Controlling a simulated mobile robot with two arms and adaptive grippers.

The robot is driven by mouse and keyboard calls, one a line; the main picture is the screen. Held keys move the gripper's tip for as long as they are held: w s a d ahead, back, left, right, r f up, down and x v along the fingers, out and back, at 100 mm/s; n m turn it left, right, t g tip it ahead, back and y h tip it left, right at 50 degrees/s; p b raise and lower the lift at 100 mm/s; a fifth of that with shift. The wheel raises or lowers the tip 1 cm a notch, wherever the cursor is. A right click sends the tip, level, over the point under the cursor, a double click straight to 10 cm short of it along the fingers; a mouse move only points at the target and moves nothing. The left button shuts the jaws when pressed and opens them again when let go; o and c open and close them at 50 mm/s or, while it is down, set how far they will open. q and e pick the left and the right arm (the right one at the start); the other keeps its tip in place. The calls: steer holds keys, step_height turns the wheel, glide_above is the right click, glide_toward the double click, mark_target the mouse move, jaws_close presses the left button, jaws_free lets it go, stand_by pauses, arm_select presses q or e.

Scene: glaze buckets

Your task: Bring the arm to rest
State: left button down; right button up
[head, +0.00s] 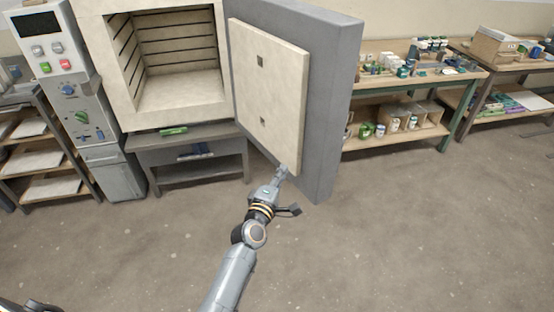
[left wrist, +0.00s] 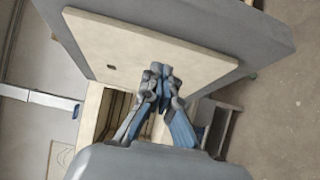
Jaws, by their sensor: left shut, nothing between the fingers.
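My left gripper (head: 283,171) is shut and empty in the head view, at the lower edge of the open kiln door (head: 335,100). In the left wrist view its fingers (left wrist: 161,70) are closed together in front of the door's pale inner panel (left wrist: 150,45). I cannot tell whether the fingertips touch the door. My left arm (head: 232,275) reaches up from the bottom of the head view. A small dark part at the bottom left may be my other arm; my right gripper does not show.
The kiln (head: 175,75) is open and its chamber looks empty. A control panel (head: 48,42) stands left of it. A shelf rack (head: 35,160) is at the far left. A workbench (head: 400,85) with jars and boxes stands at the right. The floor (head: 420,230) in front is clear.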

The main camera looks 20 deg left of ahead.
arm_select(q)
steer(key=s+d+f+m+g+b, duration=0.1)
steer(key=s+f+m+g, duration=0.25)
steer(key=s+f, duration=0.65)
steer(key=s+f+m+g+b, duration=0.1)
steer(key=s+f+m+g, duration=0.25)
steer(key=f, duration=1.15)
steer(key=s+d+f+m+g+b, duration=0.15)
steer(key=s+f+m, duration=0.25)
steer(key=s+f, duration=0.65)
steer(key=s+a+f+m+g, duration=0.2)
steer(key=s+f+m, duration=0.1)
steer(key=s+f, duration=0.4)
steer(key=s+a+f+m+g+b, duration=0.1)
steer(key=s+a+f+m+g, duration=0.2)
steer(key=s+f, duration=0.4)
steer(key=s+a+f+m+g+y+b, duration=0.1)
steer(key=s+f, duration=0.5)
steer(key=s, duration=1.2)
steer(key=shift+s+a+f+m+g, duration=0.2)
steer(key=shift+a+f+m+g, duration=0.2)
steer(key=shift+a+m+g, duration=0.7)
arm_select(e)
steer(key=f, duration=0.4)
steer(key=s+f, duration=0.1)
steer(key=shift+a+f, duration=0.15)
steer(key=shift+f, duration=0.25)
